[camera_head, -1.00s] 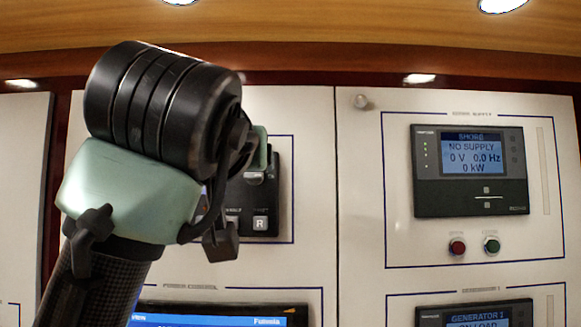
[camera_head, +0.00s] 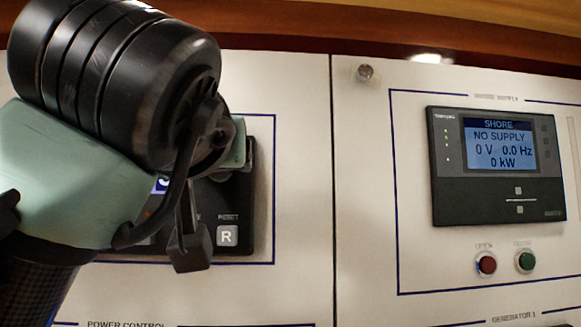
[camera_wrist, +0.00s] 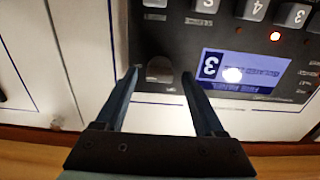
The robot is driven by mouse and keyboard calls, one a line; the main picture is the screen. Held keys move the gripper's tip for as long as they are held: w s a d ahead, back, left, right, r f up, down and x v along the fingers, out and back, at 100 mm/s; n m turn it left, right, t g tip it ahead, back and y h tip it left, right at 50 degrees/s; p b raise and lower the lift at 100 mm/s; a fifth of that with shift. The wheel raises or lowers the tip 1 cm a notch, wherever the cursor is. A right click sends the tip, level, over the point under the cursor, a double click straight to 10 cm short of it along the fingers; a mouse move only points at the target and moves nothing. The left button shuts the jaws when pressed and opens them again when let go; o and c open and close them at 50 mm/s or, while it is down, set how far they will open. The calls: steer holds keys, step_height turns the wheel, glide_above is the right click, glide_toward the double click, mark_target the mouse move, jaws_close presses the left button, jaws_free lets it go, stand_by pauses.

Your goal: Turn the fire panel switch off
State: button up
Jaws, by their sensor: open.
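The dark fire panel (camera_head: 245,205) is on the white wall behind my gripper and is mostly hidden in the head view. In the wrist view it appears upside down, with a lit blue display (camera_wrist: 245,72) and several grey buttons. A rounded grey knob (camera_wrist: 160,70), seemingly the switch, is on the panel beside the display. My gripper (camera_wrist: 158,74) is open, its two fingers pointing at the panel with the knob between their tips in the picture. I cannot tell whether they touch it.
A shore supply panel (camera_head: 500,165) reading NO SUPPLY is to the right, above a red button (camera_head: 487,264) and a green button (camera_head: 526,262). A small round knob (camera_head: 365,72) sits near the cabinet's top edge. A red light (camera_wrist: 275,37) glows on the fire panel.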

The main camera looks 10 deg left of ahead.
steer(key=shift+s+d+r, duration=0.1)
steer(key=shift+s, duration=0.15)
jaws_close()
steer(key=shift+n, duration=0.3)
steer(key=n+b, duration=0.1)
steer(key=n, duration=0.4)
steer(key=n+b, duration=0.1)
steer(key=n, duration=0.5)
steer(key=n+b, duration=0.1)
steer(key=n, duration=0.5)
steer(key=shift+a+f+b, duration=0.2)
steer(key=shift+f+b, duration=0.05)
steer(key=shift+b, duration=0.15)
steer(key=shift+n, duration=0.3)
jaws_free()
